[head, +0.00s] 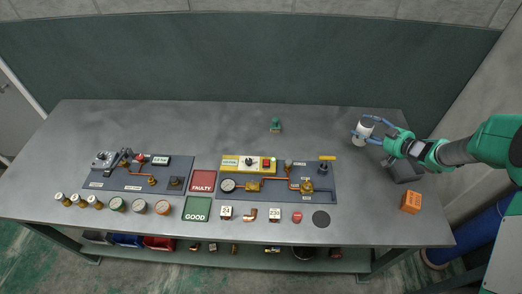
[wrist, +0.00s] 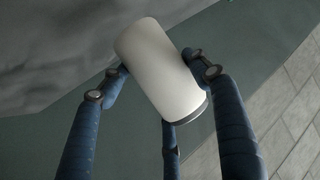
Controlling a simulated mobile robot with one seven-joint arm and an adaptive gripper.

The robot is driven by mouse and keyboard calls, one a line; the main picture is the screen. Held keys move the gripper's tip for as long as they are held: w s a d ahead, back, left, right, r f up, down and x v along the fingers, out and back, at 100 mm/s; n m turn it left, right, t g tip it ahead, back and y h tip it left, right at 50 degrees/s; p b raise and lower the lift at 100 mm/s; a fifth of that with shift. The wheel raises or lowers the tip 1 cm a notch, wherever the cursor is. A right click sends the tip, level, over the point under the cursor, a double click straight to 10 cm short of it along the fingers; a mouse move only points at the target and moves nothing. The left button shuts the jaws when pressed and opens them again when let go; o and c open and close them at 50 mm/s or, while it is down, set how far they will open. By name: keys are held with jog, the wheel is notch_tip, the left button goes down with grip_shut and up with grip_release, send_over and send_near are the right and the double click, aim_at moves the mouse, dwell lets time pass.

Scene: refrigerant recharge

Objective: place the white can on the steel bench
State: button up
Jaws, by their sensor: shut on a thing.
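The white can (head: 364,129) is in my gripper at the right back part of the steel bench (head: 330,130). My gripper (head: 368,129) reaches in from the right with its blue fingers around the can. In the wrist view the white can (wrist: 162,72) sits tilted between the fingers of my gripper (wrist: 155,78), with a dark rim at its lower end. The fingers are shut on it. I cannot tell from these views whether the can touches the bench top or hangs just above it.
An orange box (head: 411,202) and a dark grey block (head: 404,170) lie on the right. A small green object (head: 275,125) stands at the back. Two grey panels with fittings, the red FAULTY pad (head: 203,182) and the green GOOD pad (head: 197,209) fill the front. The back is mostly clear.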

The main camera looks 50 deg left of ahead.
jog(key=s+a+g, duration=0.1)
jog(key=s+a, duration=0.2)
jog(key=a, duration=0.3)
jog(key=s+a+r+n, duration=0.1)
jog(key=s+a, duration=0.3)
jog(key=a, duration=0.3)
jog(key=shift+s+r+g, duration=0.15)
jog(key=shift+r+g, duration=0.15)
jog(key=shift+g, duration=0.1)
jog(key=shift+f+y, duration=0.1)
jog(key=shift+y, duration=0.2)
notch_tip(320, 180, down, 6)
jog(key=b, duration=0.2)
jog(key=shift+f+b, duration=0.4)
jog(key=shift+f, duration=1.5)
jog(key=shift+f, duration=0.1)
jog(key=o, duration=1.4)
jog(key=shift+o, duration=0.2)
